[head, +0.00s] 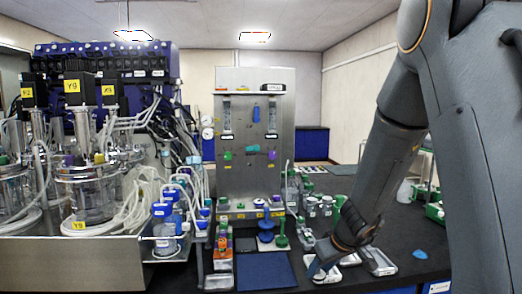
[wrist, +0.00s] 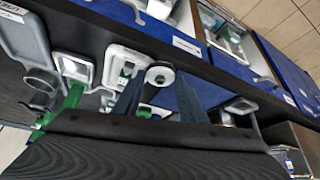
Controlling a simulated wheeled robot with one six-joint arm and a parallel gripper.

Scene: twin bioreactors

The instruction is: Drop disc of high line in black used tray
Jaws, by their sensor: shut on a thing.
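My gripper (wrist: 160,84) is shut on a small round white disc with a dark centre (wrist: 160,75), held between its two dark blue fingers. In the head view my gripper (head: 316,268) is low at the bench's front edge, and the disc cannot be made out there. Several small trays lie by it: a white-rimmed one (head: 327,275) and a grey one with a pale rim (head: 379,262). In the wrist view a white tray (wrist: 112,57) lies just left of the disc, and another pale tray (wrist: 75,66) is further left. I cannot tell which is the black used tray.
A steel panel (head: 255,130) with gauges and coloured fittings stands at the back middle. Glass bioreactors (head: 90,190) with tubing fill the left. Bottles (head: 310,208) stand behind my gripper. A blue mat (head: 265,271) lies left of it. A blue scrap (head: 420,254) lies on the black bench right.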

